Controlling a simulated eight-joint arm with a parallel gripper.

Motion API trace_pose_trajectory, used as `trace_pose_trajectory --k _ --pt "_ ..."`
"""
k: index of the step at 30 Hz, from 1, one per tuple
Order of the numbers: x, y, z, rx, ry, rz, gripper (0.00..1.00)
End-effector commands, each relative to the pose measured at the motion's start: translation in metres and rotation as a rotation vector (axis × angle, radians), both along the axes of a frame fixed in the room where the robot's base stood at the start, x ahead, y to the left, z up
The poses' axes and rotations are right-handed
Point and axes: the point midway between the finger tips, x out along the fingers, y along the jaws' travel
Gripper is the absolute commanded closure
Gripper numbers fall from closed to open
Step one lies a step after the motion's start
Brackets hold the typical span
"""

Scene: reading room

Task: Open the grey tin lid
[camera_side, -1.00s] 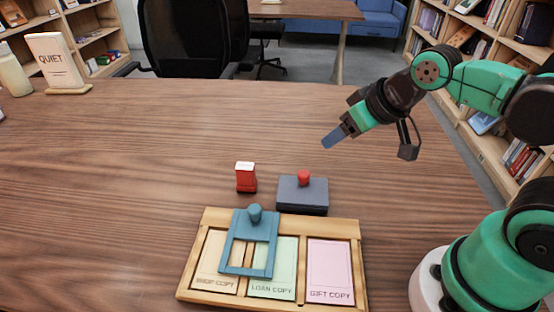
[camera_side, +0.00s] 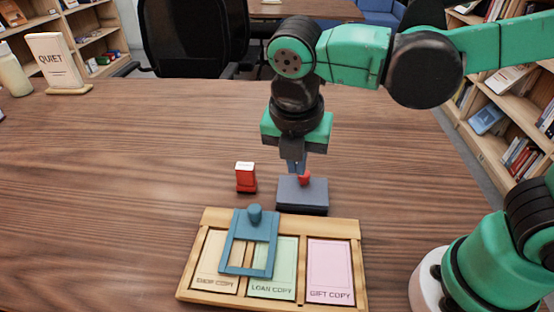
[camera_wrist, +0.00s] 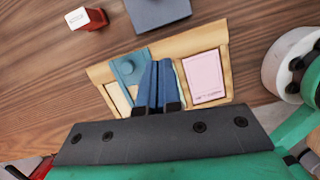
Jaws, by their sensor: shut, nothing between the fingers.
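The grey tin (camera_side: 302,197) sits on the table behind the wooden tray, with its lid on and a red knob (camera_side: 304,178) on top. In the wrist view part of the tin (camera_wrist: 160,12) shows at the top edge, and its knob is out of frame. My gripper (camera_side: 298,170) points down at the tin, its fingertips at or just behind the red knob. I cannot tell whether they touch it. In the wrist view the blue fingers (camera_wrist: 158,72) are together with nothing between them.
A red stamp-like block (camera_side: 245,178) stands just left of the tin. The wooden tray (camera_side: 205,222) in front holds several labelled cards, with a blue frame (camera_side: 250,238) with a knob lying over the left ones. A QUIET sign (camera_side: 55,62) stands far left.

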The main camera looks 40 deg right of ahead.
Motion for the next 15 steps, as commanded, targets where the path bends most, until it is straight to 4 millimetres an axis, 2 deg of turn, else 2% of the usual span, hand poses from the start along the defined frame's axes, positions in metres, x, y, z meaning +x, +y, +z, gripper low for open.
trace_pose_trajectory --k 5,15 --pt "0.003 -0.004 -0.018 0.000 0.000 -0.002 1.00" --pt "0.011 -0.014 -0.070 0.003 -0.002 -0.003 1.00"
